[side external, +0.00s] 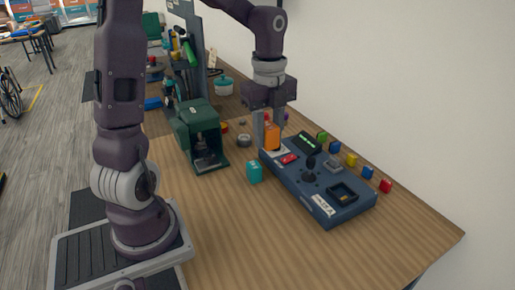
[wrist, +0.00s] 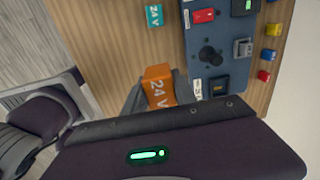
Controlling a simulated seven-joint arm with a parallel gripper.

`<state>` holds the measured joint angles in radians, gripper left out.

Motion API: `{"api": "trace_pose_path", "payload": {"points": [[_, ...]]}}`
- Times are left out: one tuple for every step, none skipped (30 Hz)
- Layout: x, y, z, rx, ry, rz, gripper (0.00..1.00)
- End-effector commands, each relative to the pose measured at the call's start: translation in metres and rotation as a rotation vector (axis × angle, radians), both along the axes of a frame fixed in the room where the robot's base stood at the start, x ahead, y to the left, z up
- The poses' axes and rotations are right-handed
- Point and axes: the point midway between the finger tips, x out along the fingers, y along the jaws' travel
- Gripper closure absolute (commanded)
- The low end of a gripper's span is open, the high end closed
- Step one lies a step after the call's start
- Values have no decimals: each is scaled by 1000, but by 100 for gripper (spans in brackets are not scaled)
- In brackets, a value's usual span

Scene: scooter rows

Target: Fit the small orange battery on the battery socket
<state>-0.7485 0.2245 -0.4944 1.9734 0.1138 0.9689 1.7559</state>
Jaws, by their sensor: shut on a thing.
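My gripper (side external: 271,136) is shut on the small orange battery (side external: 272,139), with one finger on each side. The battery socket appears to be the black square recess (side external: 343,192) with a yellowish inside, at the near end of the dark blue panel (side external: 316,200), beside a white label. In the wrist view the socket (wrist: 219,85) lies to the right of the held battery, apart from it. The battery is held up in the air.
A teal battery (side external: 254,172) stands on the wooden table (side external: 230,235) beside the panel. The panel carries a black joystick (side external: 310,166), a red switch (side external: 289,159) and a green-lit display (side external: 307,142). Coloured blocks, including a yellow one (side external: 351,160), line its far side. A green machine (side external: 200,135) stands left.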

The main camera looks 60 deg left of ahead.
Motion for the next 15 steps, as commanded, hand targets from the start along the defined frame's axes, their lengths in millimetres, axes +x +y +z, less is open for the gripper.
{"api": "trace_pose_path", "payload": {"points": [[11,-4,2,-5,-4,-7,100],[18,-7,2,-7,-4,-9,100],[27,-11,4,-10,-6,-11,100],[35,-14,4,-12,-7,-14,100],[43,-18,5,-14,-8,-16,100],[53,-23,5,-16,-7,-18,100],[62,-28,6,-17,-8,-20,100],[70,-34,6,-18,-6,-21,100],[82,-42,6,-19,-7,-22,100],[90,-48,5,-19,-4,-23,100],[98,-55,5,-18,-5,-23,100],[107,-64,4,-15,-1,-24,100],[114,-70,3,-13,0,-24,100],[120,-76,2,-11,2,-23,100],[127,-84,1,-9,2,-23,100]]}}
